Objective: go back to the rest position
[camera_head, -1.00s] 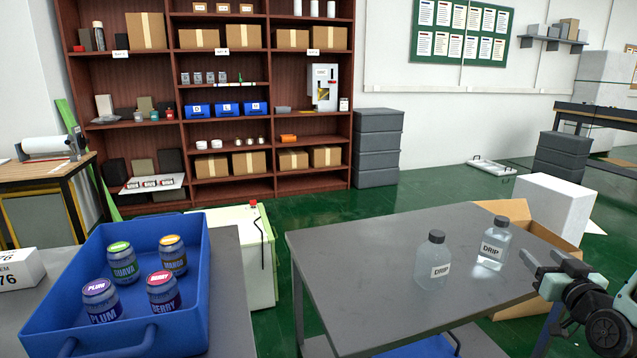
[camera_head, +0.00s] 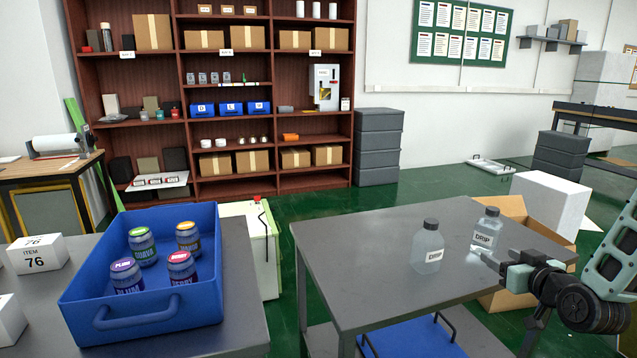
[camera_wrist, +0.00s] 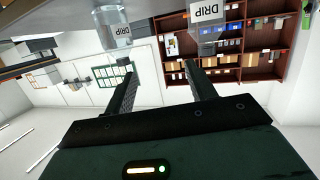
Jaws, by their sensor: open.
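My gripper (camera_head: 484,258) is in the head view at the right edge of the grey table (camera_head: 350,270), near the clear DRIP bottles. In the wrist view its two fingers (camera_wrist: 158,78) are apart with nothing between them. One DRIP bottle (camera_head: 428,248) stands upright on the table, left of my gripper. The other DRIP bottle (camera_head: 487,230) stands farther back, just beyond the fingertips in the picture. The wrist view is upside down and shows both bottles, one at the left (camera_wrist: 113,38) and one at the right (camera_wrist: 206,30), beyond the fingers.
A blue crate (camera_head: 150,318) with several labelled jars stands on the left table. A cardboard box (camera_head: 510,208) and a white block (camera_head: 550,203) are behind the right table. A shelf unit (camera_head: 270,185) stands at the back.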

